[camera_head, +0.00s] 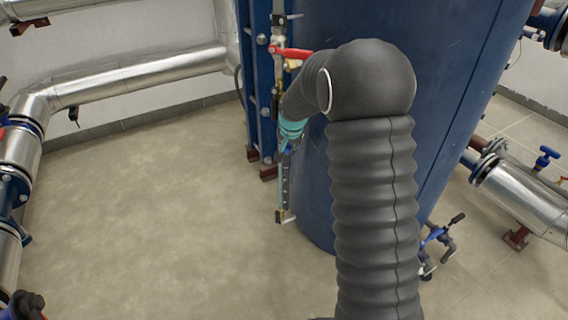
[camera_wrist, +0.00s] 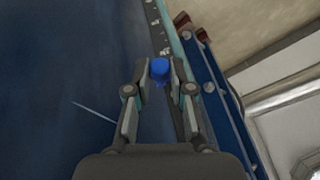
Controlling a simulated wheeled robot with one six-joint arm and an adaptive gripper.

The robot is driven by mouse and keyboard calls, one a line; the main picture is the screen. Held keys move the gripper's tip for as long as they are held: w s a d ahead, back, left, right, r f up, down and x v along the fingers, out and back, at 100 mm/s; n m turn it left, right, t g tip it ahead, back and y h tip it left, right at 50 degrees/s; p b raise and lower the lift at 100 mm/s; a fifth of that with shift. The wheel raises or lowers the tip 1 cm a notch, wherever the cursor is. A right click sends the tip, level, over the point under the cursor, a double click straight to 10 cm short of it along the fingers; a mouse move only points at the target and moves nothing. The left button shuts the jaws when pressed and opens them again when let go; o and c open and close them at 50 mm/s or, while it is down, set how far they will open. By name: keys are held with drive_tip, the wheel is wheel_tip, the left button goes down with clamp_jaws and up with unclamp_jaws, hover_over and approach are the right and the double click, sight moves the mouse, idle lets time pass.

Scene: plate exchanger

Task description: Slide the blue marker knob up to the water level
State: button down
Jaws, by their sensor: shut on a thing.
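The blue marker knob (camera_wrist: 160,69) sits between the fingertips of my gripper (camera_wrist: 160,74) in the wrist view. The fingers are shut on it. Just behind it runs a dark scale strip (camera_wrist: 156,33) with pale marks, beside a teal gauge tube (camera_wrist: 171,28). In the head view my gripper (camera_head: 286,143) is at the level gauge, and my arm hides part of it. The lower part of the gauge (camera_head: 284,185) shows below my gripper. I cannot make out the water level in either view.
A large dark blue tank (camera_head: 460,70) stands right behind the gauge. A blue frame (camera_head: 252,90) with bolts is to its left. A red-handled valve (camera_head: 290,53) is above my gripper. Silver pipes (camera_head: 140,80) run along the wall. The floor (camera_head: 150,220) at the left is clear.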

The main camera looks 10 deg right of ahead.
drive_tip(key=shift+r, duration=0.1)
drive_tip(key=shift+w+r, duration=0.1)
drive_tip(key=shift+r, duration=0.4)
drive_tip(key=c, duration=0.9)
unclamp_jaws()
drive_tip(key=shift+c, duration=0.2)
drive_tip(key=v, duration=1.2)
